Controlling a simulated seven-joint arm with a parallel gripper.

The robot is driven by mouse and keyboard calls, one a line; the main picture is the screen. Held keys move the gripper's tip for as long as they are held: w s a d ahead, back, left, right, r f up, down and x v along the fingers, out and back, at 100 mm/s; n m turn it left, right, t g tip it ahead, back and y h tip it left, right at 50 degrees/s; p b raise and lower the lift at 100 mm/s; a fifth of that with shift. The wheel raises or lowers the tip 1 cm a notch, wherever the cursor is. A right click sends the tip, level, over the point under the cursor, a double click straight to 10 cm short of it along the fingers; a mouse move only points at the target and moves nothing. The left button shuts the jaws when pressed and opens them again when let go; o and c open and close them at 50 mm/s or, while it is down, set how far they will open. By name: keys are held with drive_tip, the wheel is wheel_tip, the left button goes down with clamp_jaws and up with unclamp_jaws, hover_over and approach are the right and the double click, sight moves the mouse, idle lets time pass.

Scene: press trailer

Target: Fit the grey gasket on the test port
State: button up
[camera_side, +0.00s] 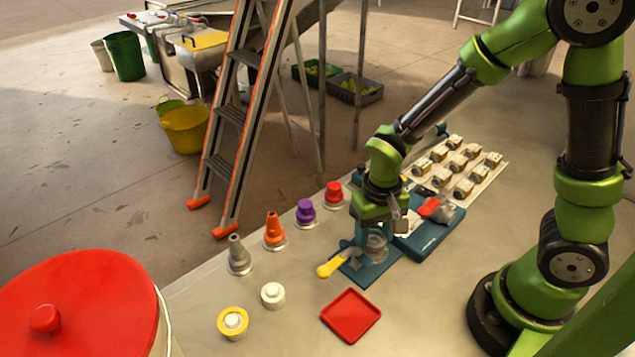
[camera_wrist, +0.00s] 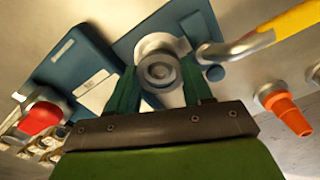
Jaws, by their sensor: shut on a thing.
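My gripper (camera_side: 374,226) is low over a small blue base plate (camera_side: 372,272) with a yellow-handled lever (camera_side: 331,267). In the wrist view its two dark green fingers (camera_wrist: 160,88) are on either side of a round grey piece, which I take to be the grey gasket (camera_wrist: 160,73). The gripper is shut on it. The grey metal test port (camera_wrist: 157,46) is directly at the gasket, on the blue plate. The gasket and port overlap in view, so I cannot tell whether the gasket is fully seated.
Grey (camera_side: 238,256), orange (camera_side: 274,231), purple (camera_side: 306,212) and red (camera_side: 334,194) fittings stand in a row. A white piece (camera_side: 273,295), a yellow-ringed piece (camera_side: 233,322) and a red tray (camera_side: 351,316) lie in front. A blue device (camera_side: 432,235) sits close right of the port.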

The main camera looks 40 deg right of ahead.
drive_tip(key=shift+r, duration=0.15)
drive_tip(key=shift+r, duration=0.5)
drive_tip(key=shift+r, duration=0.1)
drive_tip(key=shift+f, duration=0.8)
idle(0.4)
drive_tip(key=shift+r, duration=0.25)
drive_tip(key=shift+r, duration=0.5)
drive_tip(key=shift+f, duration=0.7)
idle(0.8)
